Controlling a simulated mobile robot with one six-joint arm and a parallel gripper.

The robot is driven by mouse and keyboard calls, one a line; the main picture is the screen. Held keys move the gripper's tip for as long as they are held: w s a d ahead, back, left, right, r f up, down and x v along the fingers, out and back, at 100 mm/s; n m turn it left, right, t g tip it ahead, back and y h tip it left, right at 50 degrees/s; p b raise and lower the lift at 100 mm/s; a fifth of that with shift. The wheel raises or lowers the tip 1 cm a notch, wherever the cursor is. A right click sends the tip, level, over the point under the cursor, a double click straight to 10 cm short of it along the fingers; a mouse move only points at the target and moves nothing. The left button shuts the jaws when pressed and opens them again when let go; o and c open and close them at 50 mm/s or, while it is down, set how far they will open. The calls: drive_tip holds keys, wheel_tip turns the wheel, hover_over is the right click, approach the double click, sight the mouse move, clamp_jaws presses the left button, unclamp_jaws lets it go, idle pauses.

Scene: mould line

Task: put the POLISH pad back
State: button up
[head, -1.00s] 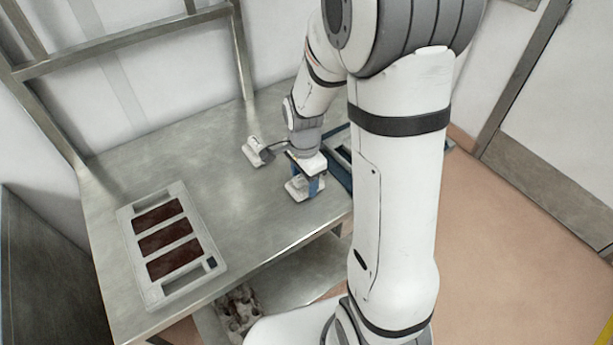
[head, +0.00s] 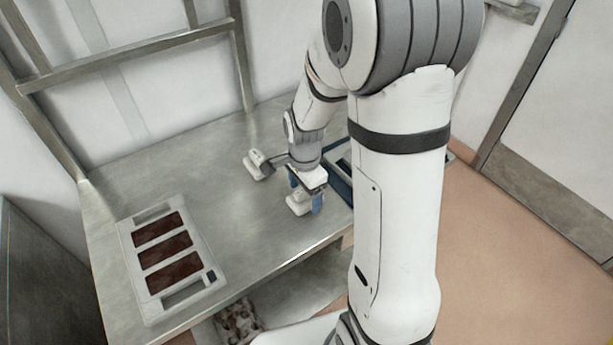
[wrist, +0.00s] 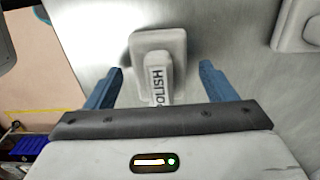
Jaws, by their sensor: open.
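The POLISH pad (head: 298,203) is a pale block with a raised grip, lying on the steel bench near its right front edge. In the wrist view the pad (wrist: 158,50) shows its label on the grip, pointing toward my gripper. My gripper (head: 306,190) is open, with its blue fingers above and around the pad. In the wrist view the fingers of my gripper (wrist: 162,85) stand either side of the grip, with a gap on both sides.
A second pale pad (head: 258,165) lies behind and left on the bench. A blue tray (head: 339,181) stands close on the right, partly hidden by my arm. A grey mould (head: 210,291) with dark red cavities lies at left. Bare bench lies between.

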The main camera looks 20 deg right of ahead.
wheel_tip(320, 180, up, 12)
drive_tip(key=s+r+n+t, duration=0.1)
drive_tip(key=s+r+n, duration=0.1)
drive_tip(key=s+n, duration=0.5)
drive_tip(key=s+r+n+t, duration=0.2)
drive_tip(key=s+n, duration=0.5)
drive_tip(key=shift+d+r, duration=0.3)
drive_tip(key=shift+d, duration=0.05)
drive_tip(key=shift+s, duration=0.1)
idle(0.5)
